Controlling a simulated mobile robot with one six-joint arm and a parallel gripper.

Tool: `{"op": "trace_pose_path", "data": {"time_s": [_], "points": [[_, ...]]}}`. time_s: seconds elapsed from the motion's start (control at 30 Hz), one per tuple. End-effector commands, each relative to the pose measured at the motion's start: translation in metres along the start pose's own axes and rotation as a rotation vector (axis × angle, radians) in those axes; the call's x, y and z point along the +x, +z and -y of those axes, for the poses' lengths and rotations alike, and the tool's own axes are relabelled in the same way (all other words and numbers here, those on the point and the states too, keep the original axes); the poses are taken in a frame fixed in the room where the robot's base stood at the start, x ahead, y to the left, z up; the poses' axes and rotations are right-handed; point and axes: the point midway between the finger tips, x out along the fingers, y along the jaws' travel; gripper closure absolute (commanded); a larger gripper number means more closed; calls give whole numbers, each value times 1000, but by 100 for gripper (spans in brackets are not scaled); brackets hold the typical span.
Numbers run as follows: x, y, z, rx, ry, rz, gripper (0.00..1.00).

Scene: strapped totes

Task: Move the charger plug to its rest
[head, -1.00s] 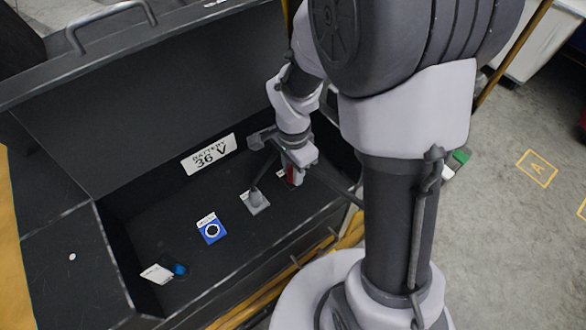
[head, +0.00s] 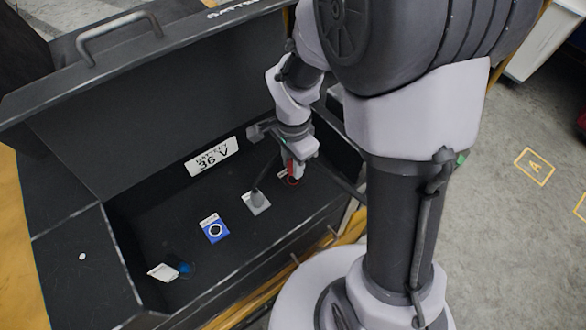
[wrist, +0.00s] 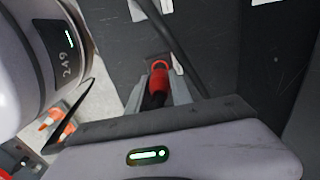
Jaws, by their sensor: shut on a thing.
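My gripper (head: 293,170) is inside the open black battery box, near its right end. It is shut on a red plug, which shows as a narrow red strip in the head view. In the wrist view the red plug (wrist: 160,70) with its dark lower part sits between the two grey fingers (wrist: 159,96). A small red loop shows just below the fingers in the head view; whether it touches the floor I cannot tell. A blue plate (head: 214,229) with a dark round ring lies on the box floor to the left. The plug's far end is hidden.
A grey plug (head: 257,197) with a dark cable stands on a pale plate left of my gripper. A blue piece (head: 184,268) and white tag (head: 162,272) lie farther left. The raised lid and box walls (head: 110,235) surround this space.

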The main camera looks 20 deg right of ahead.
Motion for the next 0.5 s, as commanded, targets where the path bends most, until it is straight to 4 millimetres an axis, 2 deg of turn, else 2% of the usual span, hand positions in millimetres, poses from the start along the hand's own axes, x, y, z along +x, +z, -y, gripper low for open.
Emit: {"op": "trace_pose_path", "data": {"time_s": [0.5], "points": [[-21,0,0,-1,0,0,100]]}}
